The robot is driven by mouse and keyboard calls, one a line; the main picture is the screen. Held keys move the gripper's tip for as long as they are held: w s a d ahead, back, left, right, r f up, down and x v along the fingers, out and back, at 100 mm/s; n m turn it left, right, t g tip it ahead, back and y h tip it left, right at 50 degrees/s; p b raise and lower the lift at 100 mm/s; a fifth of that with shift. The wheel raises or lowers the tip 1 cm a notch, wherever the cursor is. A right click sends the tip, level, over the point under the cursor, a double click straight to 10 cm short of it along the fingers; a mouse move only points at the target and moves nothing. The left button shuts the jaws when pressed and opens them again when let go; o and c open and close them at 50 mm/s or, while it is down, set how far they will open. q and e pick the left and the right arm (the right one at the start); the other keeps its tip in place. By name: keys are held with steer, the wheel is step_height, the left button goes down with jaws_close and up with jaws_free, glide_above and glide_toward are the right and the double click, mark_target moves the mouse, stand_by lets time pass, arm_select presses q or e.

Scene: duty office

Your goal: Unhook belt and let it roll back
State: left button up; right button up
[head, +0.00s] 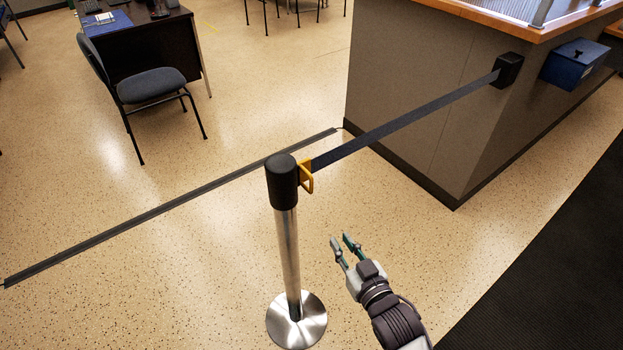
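A dark belt (405,122) stretches from a black wall unit (507,71) on the counter's side to a stanchion post (289,250). Its end has a yellow hook clip (307,178), which sits at the post's black head (282,180). The belt looks taut. My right gripper (342,246) is below and to the right of the clip, apart from it. Its fingers are spread, with nothing between them. My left gripper is not in view.
The grey counter (440,100) with a wooden top stands behind the belt, with a blue box (575,64) on its side. The post has a round steel base (297,320). A chair (150,87) and desk stand at upper left. A dark mat (560,250) lies at right.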

steer(key=t+y, duration=0.1)
glide_toward(312, 186)
steer(key=p+x, duration=0.1)
steer(key=x, duration=0.9)
steer(key=shift+w+a, duration=0.1)
steer(key=shift+w, duration=0.1)
jaws_close()
